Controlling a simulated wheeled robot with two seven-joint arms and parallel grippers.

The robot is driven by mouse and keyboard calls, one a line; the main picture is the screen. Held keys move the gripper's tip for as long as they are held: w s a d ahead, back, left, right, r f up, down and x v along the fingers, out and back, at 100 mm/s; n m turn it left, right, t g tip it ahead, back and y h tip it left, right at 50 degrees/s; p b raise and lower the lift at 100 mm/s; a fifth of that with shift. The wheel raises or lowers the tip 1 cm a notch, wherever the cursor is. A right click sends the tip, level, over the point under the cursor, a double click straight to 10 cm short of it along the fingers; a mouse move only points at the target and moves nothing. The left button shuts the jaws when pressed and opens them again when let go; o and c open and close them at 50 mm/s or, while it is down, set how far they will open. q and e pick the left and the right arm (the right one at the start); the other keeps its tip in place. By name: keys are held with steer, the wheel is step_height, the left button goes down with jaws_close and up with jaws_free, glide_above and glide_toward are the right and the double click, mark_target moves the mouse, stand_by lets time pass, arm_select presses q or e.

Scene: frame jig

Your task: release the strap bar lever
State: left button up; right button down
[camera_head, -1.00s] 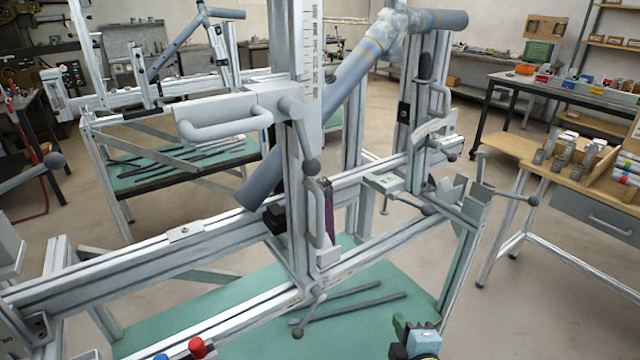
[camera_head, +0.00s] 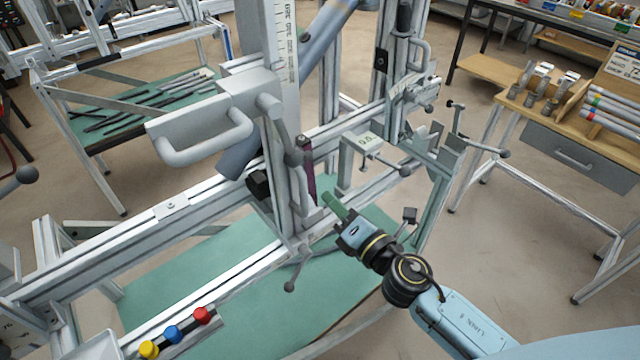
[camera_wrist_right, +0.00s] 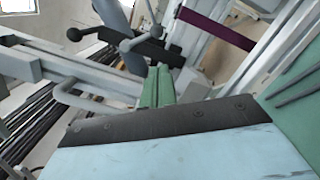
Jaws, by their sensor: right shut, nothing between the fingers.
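A dark purple strap (camera_head: 307,172) stands upright beside the grey post of the frame jig; it also shows in the right wrist view (camera_wrist_right: 217,29). Grey levers with ball knobs are near it: an upper one (camera_head: 293,157) hangs down along the post, a lower one (camera_head: 289,286) sits at its foot. I cannot tell which is the strap bar lever. My right gripper (camera_head: 331,199) is just right of and below the strap, apart from it. Its green fingers (camera_wrist_right: 157,86) are shut and empty. In the right wrist view a ball-knob lever (camera_wrist_right: 127,44) is beyond the fingertips. My left gripper is out of view.
A large grey handle (camera_head: 205,140) juts out left of the post. Aluminium rails cross below it over a green shelf (camera_head: 215,300). Red, blue and yellow buttons (camera_head: 172,333) are at the front. Another clamp (camera_head: 365,150) stands right of the strap.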

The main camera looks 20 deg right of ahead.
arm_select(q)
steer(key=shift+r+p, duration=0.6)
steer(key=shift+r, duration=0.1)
arm_select(e)
steer(key=x, duration=0.9)
steer(key=shift+w, duration=0.2)
